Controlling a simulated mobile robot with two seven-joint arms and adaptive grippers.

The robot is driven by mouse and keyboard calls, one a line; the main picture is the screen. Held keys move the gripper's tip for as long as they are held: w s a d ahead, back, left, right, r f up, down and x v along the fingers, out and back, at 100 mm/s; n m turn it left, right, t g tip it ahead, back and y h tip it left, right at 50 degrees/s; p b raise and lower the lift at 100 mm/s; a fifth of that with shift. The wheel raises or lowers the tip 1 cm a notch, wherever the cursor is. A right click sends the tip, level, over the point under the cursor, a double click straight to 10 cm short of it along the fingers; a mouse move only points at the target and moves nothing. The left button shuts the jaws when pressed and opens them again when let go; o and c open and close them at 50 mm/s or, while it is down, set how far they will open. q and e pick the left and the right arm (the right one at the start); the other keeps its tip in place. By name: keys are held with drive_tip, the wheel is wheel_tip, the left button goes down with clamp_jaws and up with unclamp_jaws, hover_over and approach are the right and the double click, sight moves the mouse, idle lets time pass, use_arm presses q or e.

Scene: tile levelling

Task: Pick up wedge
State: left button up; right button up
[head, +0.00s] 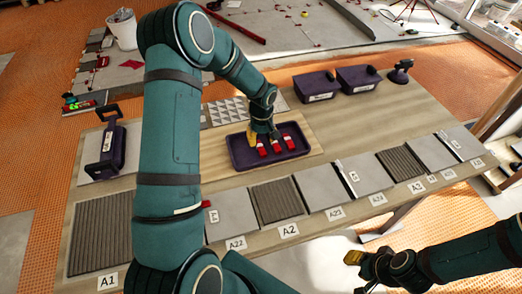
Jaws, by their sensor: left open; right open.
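Several red wedges (276,146) lie side by side in a dark purple tray (238,158) on the wooden workbench. My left gripper (260,137) reaches down over the left part of the tray, with its yellow fingertips close to the leftmost wedge (262,151). I cannot tell whether the fingertips touch it. My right gripper (356,259) is open and empty, with its yellow fingertip in front of the bench at the lower right, far from the tray.
The bench (335,170) carries grey and ribbed tiles (277,200) along its front edge, labelled with cards such as A2. Dark purple bins (315,87) and a suction tool (400,72) stand at the back. A purple carrier (105,150) stands at left. My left arm hides part of the bench.

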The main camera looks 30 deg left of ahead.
sight(262, 150)
use_arm(q)
drive_tip(key=f, duration=0.3)
drive_tip(key=f+b, duration=0.1)
drive_tip(key=f, duration=0.1)
drive_tip(key=shift+s+d, duration=0.3)
drive_tip(key=shift+s, duration=0.05)
drive_tip(key=c, duration=0.6)
